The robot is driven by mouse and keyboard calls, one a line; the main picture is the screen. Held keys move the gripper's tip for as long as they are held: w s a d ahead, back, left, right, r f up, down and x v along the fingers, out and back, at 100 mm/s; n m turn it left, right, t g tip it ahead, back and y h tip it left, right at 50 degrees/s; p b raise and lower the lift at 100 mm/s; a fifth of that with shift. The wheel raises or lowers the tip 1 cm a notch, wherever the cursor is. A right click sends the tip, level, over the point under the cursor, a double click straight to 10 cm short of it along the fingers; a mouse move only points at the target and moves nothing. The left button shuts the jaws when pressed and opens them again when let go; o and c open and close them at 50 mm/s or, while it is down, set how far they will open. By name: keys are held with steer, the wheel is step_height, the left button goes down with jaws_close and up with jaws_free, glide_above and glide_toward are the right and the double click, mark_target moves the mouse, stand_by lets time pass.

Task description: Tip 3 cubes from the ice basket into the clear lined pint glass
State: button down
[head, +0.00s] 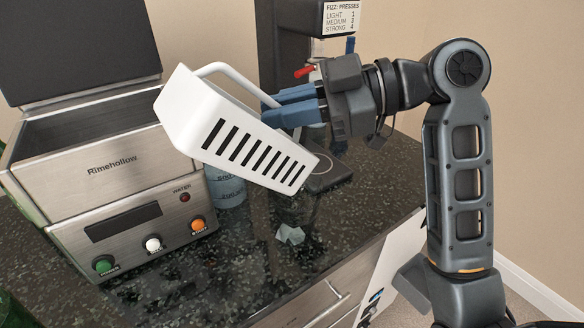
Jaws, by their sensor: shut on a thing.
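The white slotted ice basket (205,125) is in the air, tilted with its lower end down to the right. My gripper (268,112) has its blue fingers closed on it at the far side; the exact contact is partly hidden. The basket's inside faces away, so I cannot see any cubes in it.
A steel Rimehollow ice machine (115,170) with its lid up stands at the left. A dark fizz dispenser (285,45) stands behind my gripper. A small pale translucent piece (290,234) lies on the dark speckled counter (250,262). The counter's front edge is near.

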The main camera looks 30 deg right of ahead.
stand_by(0.3)
steer(key=shift+d+f+m+y+b, duration=0.1)
steer(key=shift+d+m+y+b, duration=0.25)
steer(key=shift+y+b, duration=0.15)
steer(key=shift+d+r+m+t+y, duration=0.25)
steer(key=shift+r+t+y, duration=0.05)
steer(key=shift+t+y, duration=0.1)
steer(key=shift+d+m+t+y+p, duration=0.3)
steer(key=shift+d+m+y, duration=0.05)
steer(key=shift+m+y, duration=0.05)
steer(key=shift+a+r+n+g+h+p, duration=0.2)
steer(key=shift+a+n+g+h+p, duration=0.2)
steer(key=shift+a+n+h+p, duration=0.15)
steer(key=shift+a+f+n+g+h, duration=0.1)
steer(key=shift+a+n+g+h, duration=0.2)
steer(key=shift+h, duration=0.15)
steer(key=shift+a+f+h, duration=0.1)
steer(key=shift+f+h, duration=0.2)
